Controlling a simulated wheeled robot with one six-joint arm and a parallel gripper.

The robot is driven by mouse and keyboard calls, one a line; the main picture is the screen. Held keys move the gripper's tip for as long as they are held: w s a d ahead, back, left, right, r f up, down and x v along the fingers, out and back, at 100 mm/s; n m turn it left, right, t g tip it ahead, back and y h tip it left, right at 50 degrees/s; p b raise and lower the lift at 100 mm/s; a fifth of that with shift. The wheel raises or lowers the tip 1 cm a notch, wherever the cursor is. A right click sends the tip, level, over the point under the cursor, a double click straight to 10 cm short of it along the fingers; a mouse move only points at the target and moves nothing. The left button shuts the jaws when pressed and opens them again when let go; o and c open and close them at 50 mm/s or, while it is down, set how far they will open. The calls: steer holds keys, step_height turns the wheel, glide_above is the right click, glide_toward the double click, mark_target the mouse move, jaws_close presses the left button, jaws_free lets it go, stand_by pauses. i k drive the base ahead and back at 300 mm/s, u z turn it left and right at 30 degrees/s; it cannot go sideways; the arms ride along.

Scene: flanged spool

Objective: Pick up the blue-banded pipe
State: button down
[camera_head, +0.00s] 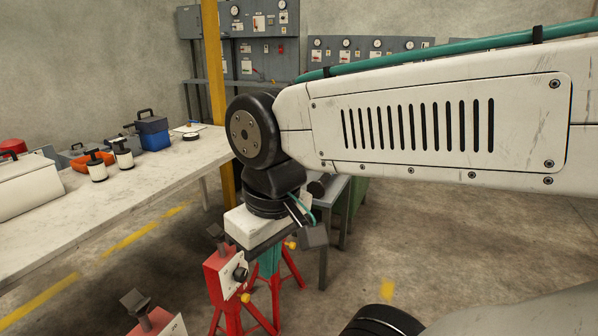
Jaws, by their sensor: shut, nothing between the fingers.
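My gripper (257,228) hangs below the black wrist joint near the middle of the view, over a red stand. Its pale body shows, but its fingers are hard to make out against the stand. It is shut and holds nothing. I cannot make out a blue-banded pipe; my arm covers much of the right side of the view. A teal piece (268,262) shows just below the gripper among red legs, and I cannot tell what it is.
Red stands (222,275) with dark V-shaped heads rise close below the gripper; another red stand (158,324) is at the bottom. A long workbench (150,190) with toolboxes runs along the left. A yellow post (213,60) stands behind. Open floor lies right.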

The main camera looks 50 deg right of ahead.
mark_target(316, 189)
steer(key=z, duration=1.95)
steer(key=i, duration=0.75)
steer(key=z, duration=0.6)
steer(key=i, duration=1.15)
steer(key=u, duration=0.7)
steer(key=i, duration=1.05)
steer(key=u, duration=0.65)
